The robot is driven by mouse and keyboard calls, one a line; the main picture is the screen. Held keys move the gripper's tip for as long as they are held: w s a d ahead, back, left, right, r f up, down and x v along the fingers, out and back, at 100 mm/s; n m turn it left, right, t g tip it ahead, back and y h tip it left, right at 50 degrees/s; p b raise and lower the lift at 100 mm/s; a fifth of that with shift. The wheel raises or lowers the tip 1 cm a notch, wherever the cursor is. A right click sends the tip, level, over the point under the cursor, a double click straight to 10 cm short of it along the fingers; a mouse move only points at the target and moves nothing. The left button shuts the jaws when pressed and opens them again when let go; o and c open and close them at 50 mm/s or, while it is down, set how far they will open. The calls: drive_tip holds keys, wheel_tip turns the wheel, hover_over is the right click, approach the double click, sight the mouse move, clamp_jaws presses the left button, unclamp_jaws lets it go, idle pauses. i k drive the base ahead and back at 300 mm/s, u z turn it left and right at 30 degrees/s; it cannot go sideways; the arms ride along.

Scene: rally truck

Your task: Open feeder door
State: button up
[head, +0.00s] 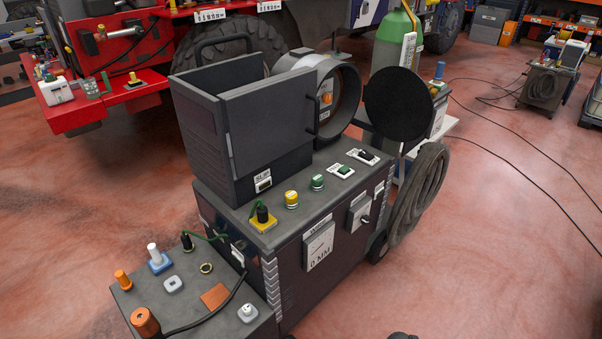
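The wire feeder is a dark grey box (204,137) on top of a welding machine, in the middle of the head view. Its feeder door (270,120) is a flat grey panel on the side facing me. The door appears shut against the box. A thin dark upright handle (314,119) is at the door's right edge. The inside behind the door is hidden. My gripper cannot be made out in this view. A small dark shape at the bottom edge is too cut off to identify.
The welding machine (337,212) carries knobs and switches, with coiled hose (416,203) at its right. A round drum (341,95) and a round black disc (399,110) stand right of the door. A low unit (207,293) stands front left.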

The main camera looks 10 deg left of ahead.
sight(268, 119)
drive_tip(key=u, duration=0.45)
drive_tip(key=i, duration=0.95)
drive_tip(key=u, duration=0.45)
